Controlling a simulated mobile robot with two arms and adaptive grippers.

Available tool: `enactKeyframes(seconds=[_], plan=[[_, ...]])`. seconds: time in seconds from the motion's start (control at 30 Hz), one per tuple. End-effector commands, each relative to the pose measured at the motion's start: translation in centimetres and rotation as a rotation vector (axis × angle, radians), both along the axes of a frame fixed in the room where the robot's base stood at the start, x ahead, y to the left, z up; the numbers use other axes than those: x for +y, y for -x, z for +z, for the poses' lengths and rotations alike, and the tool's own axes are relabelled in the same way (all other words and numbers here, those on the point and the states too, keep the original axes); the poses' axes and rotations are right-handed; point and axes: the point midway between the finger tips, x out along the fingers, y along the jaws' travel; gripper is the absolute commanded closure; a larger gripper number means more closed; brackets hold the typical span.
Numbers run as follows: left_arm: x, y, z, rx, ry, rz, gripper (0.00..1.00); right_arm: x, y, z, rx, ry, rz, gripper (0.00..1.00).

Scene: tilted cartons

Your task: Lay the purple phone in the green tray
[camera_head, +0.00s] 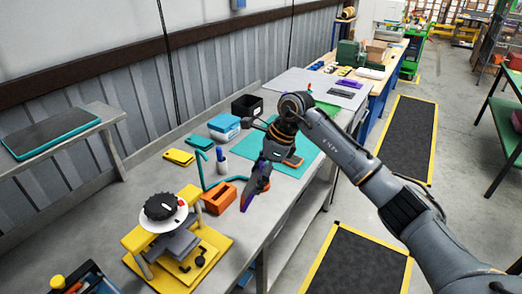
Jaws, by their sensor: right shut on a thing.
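My right gripper (254,190) reaches down over the grey workbench, shut on the purple phone (247,200). The gripper hides most of the phone; only a narrow purple edge shows, and I cannot tell whether it touches the bench. A green flat piece (327,108), partly behind my right arm, appears to be the green tray. It is farther back along the bench than the gripper. My left gripper is not in view.
A teal mat (300,165) lies under my right arm. An orange block (219,198), pen cup (221,164), yellow case (179,157), blue box (224,125) and black bin (247,105) stand left of the gripper. A yellow fixture (180,250) stands in front.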

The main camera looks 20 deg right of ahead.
Motion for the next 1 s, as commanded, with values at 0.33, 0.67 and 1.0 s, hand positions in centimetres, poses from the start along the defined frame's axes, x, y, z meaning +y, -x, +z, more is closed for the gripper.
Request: enactKeyframes(seconds=[0.33, 0.67, 1.0], plan=[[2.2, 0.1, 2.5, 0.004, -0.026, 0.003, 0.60, -2.7, -4.9, 0.6, -0.073, -0.104, -0.563, 0.60], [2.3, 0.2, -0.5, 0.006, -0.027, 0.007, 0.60, -2.7, -5.3, -0.4, -0.146, -0.205, -0.589, 0.60], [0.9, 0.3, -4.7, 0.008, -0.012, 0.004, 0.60, -2.4, -5.6, -0.4, -0.257, -0.357, -0.583, 0.60]])
